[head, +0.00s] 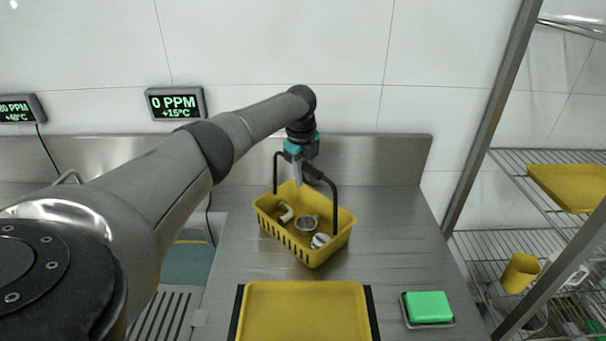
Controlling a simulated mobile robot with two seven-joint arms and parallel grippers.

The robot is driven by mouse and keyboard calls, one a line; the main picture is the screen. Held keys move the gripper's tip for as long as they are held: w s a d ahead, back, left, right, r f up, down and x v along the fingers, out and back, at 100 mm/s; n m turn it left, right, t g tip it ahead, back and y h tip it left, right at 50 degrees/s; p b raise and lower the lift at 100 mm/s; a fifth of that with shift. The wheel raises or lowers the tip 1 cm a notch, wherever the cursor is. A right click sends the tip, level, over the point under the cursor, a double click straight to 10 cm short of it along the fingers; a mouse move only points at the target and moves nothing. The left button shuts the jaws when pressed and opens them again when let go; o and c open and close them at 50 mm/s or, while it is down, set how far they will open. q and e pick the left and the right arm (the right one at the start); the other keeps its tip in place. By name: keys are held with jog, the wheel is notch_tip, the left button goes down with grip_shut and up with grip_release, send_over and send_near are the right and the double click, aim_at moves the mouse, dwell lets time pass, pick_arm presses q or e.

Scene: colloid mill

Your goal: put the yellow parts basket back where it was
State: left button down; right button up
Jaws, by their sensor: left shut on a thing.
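The yellow parts basket (318,253) is a slotted plastic box with a tall black handle. It is at or just over the steel counter (390,262), behind the yellow tray; I cannot tell whether its base touches. Inside lie several small metal parts, among them a ring (306,223) and a bent pipe piece (286,213). My left gripper (299,176) points down over the basket and is shut on the top bar of its handle. The fingers partly hide the bar. My right gripper is not in view.
A yellow tray (304,312) lies on the counter's front between black side strips. A green block (429,306) sits in a small metal dish at the right. A wire shelf rack (530,247) stands at the right, its post beside the counter. The counter between basket and rack is clear.

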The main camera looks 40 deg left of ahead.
pick_arm(q)
jog(key=c, duration=0.7)
grip_release()
jog(key=r, duration=0.4)
jog(key=s+r, duration=0.1)
jog(key=r, duration=0.3)
jog(key=s+d+r, duration=0.1)
jog(key=r, duration=0.3)
jog(key=shift+w, duration=0.1)
